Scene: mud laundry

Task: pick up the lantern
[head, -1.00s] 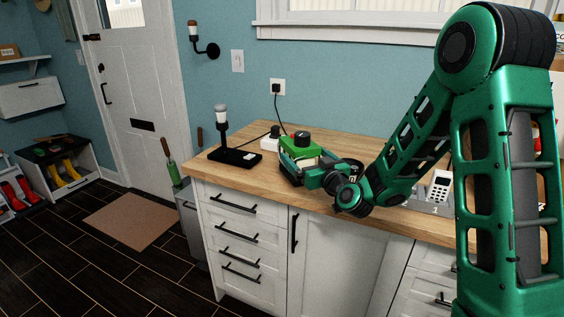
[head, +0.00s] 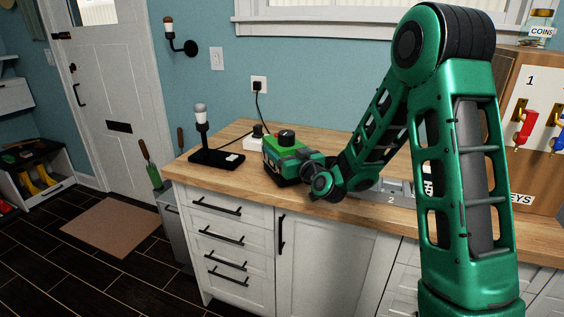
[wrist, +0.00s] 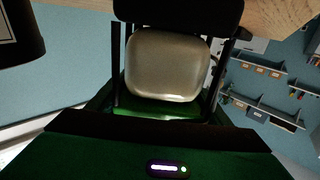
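The lantern (head: 285,147) has a green top with a black knob and stands upright on the wooden counter. In the wrist view its pale cream light panel (wrist: 167,68) fills the middle, between dark upright bars, close to the camera. My gripper (head: 291,163) is low at the lantern's right front side, at the height of its body, and overlaps it in the head view. The fingertips are hidden or merge with the dark lantern body. I cannot tell whether they touch it or how far apart they are.
A grey tray (head: 390,191) lies to the right. A wooden key board (head: 531,120) stands at the far right. The counter's front left (head: 225,178) is clear.

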